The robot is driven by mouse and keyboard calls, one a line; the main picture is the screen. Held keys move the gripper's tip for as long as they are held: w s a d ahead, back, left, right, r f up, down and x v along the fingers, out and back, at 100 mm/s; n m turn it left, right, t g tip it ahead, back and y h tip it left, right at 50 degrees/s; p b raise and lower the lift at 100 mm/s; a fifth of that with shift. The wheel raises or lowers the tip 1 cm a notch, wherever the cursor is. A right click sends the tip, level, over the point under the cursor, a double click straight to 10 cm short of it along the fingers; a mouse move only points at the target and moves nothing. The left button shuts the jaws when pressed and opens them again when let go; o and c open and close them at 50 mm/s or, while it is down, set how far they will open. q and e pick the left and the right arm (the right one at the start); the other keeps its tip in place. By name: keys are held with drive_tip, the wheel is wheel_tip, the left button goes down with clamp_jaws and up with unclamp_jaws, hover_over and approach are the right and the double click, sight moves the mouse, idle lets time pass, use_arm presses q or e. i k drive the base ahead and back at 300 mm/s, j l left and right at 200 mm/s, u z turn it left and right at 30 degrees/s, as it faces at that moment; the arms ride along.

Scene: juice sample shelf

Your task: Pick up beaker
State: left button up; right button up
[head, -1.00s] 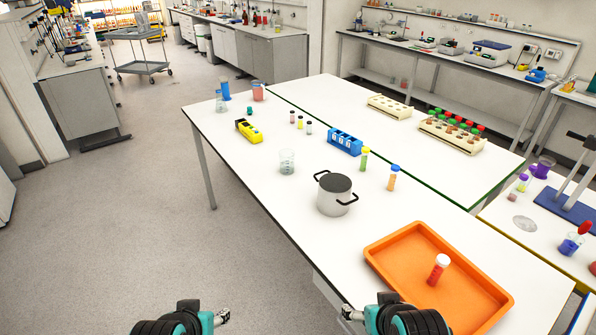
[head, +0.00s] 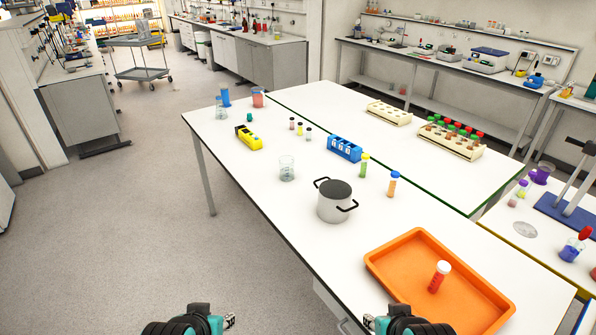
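A clear glass beaker (head: 287,169) stands upright on the white table, left of the steel pot, with some clear content low in it. Another clear beaker (head: 221,109) stands at the far left corner, beside a blue one (head: 225,95) and a red one (head: 258,97). My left gripper (head: 231,321) is at the bottom of the head view, off the table over the floor. My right gripper (head: 368,321) is at the bottom, near the table's front edge. Both are far from the beakers and seem to hold nothing; their finger opening is too small to tell.
A steel pot (head: 335,204) with black handles stands right of the beaker. An orange tray (head: 395,285) holds a red vial (head: 439,277). A yellow device (head: 249,138), a blue rack (head: 344,148) and small vials stand nearby. The table's left front edge is largely clear.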

sight(287, 169)
drive_tip(key=i+j+z, duration=0.1)
drive_tip(key=z, duration=0.25)
drive_tip(key=j+z, duration=0.2)
drive_tip(key=z, duration=0.15)
drive_tip(key=i+j+z, duration=0.1)
drive_tip(key=z, duration=0.25)
drive_tip(key=i+j+z, duration=0.1)
drive_tip(key=j+z, duration=0.3)
drive_tip(key=j, duration=0.85)
drive_tip(key=k+j+z, duration=0.1)
drive_tip(key=j+z, duration=0.3)
drive_tip(key=j, duration=0.85)
drive_tip(key=k+j, duration=0.1)
drive_tip(key=j, duration=1.65)
drive_tip(key=k+j, duration=0.15)
drive_tip(key=j, duration=0.75)
